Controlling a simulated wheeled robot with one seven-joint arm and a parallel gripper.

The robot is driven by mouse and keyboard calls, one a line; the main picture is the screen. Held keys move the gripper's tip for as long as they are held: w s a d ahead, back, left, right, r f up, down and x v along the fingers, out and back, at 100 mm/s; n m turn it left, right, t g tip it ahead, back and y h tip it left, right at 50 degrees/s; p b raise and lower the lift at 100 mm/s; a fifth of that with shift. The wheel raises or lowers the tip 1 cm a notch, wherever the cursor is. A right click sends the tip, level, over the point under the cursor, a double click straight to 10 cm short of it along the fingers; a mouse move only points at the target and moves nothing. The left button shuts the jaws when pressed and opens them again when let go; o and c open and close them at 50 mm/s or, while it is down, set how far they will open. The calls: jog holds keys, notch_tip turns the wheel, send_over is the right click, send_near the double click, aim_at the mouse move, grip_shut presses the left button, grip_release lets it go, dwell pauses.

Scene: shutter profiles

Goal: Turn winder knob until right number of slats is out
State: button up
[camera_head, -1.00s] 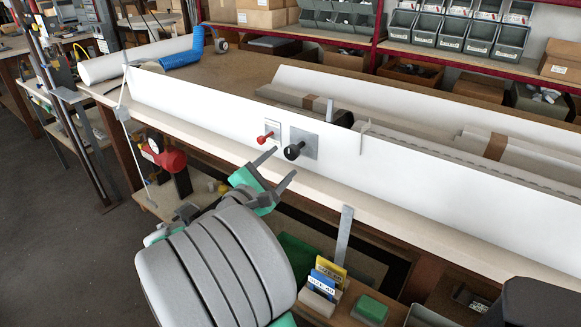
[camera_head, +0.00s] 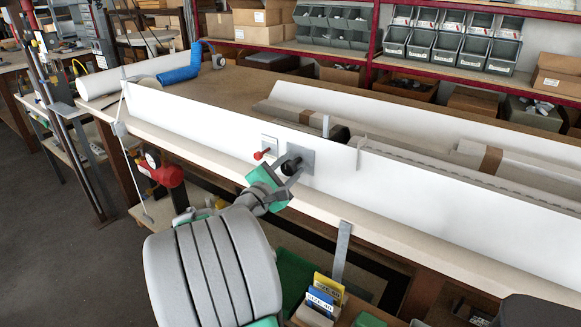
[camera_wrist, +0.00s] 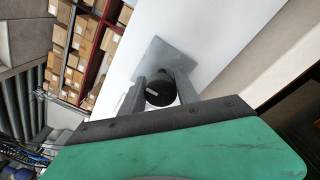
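The black winder knob (camera_head: 291,164) sits on a square grey plate (camera_head: 306,157) on the front of a long white panel (camera_head: 210,125). A smaller red knob (camera_head: 259,154) on a pale plate is just left of it. My gripper (camera_head: 287,168) is at the black knob. In the wrist view the black knob (camera_wrist: 161,91) lies between the two fingers of my gripper (camera_wrist: 160,88). The fingers are close to its sides; whether they press on it I cannot tell. No separate slats that I can count show clearly.
A white roll (camera_head: 110,80) and blue tube (camera_head: 182,74) lie at the bench's left end. A red device with a gauge (camera_head: 160,168) stands below the front edge. A grey metal strip (camera_head: 342,250) hangs at the front, near a green bin (camera_head: 296,272).

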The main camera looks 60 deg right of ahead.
jog(key=shift+f, duration=0.1)
grip_shut()
jog(key=shift+f+m+b, duration=0.1)
jog(key=shift+m+b, duration=0.25)
jog(key=shift+m, duration=0.05)
